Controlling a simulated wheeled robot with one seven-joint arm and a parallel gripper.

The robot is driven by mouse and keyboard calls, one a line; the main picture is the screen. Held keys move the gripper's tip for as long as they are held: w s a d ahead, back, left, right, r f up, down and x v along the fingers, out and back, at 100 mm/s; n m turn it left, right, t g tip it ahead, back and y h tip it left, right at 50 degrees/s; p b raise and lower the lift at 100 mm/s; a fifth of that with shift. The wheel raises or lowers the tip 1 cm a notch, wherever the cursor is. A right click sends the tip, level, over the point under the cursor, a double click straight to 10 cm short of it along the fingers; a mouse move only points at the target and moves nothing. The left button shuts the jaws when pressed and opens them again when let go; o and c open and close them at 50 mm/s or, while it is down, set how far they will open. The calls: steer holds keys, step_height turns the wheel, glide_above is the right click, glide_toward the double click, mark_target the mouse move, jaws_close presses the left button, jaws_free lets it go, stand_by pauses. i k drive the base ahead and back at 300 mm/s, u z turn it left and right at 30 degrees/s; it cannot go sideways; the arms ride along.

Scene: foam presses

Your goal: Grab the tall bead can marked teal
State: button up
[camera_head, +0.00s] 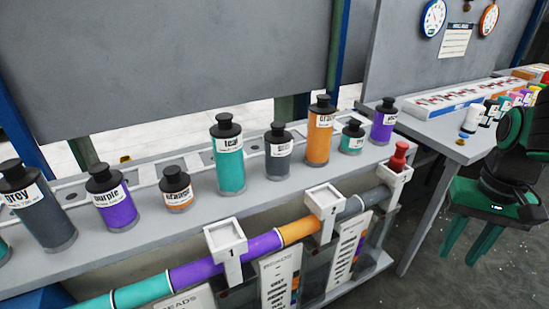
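The tall teal can (230,172) stands upright on the grey shelf, left of centre. It has a black cap and a white label reading "teal". A shorter can with a teal body (351,144) stands farther right on the same shelf. Part of another teal can (3,253) is cut off at the left edge. My gripper (472,252) hangs at the right, over the floor and well away from the cans. Its two green fingers point down and are apart, with nothing seen between them.
A purple can (118,210), a small orange can (178,194) and a grey can (278,160) stand near the tall teal one. A tall orange can (319,146) is farther right. A coloured pipe (255,245) runs along the shelf front. A side table (440,138) with small bottles stands at right.

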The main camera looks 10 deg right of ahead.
mark_target(225, 136)
steer(key=z, duration=2.1)
steer(key=k, duration=2.2)
steer(key=u, duration=1.6)
steer(key=i, duration=0.95)
steer(key=u, duration=0.05)
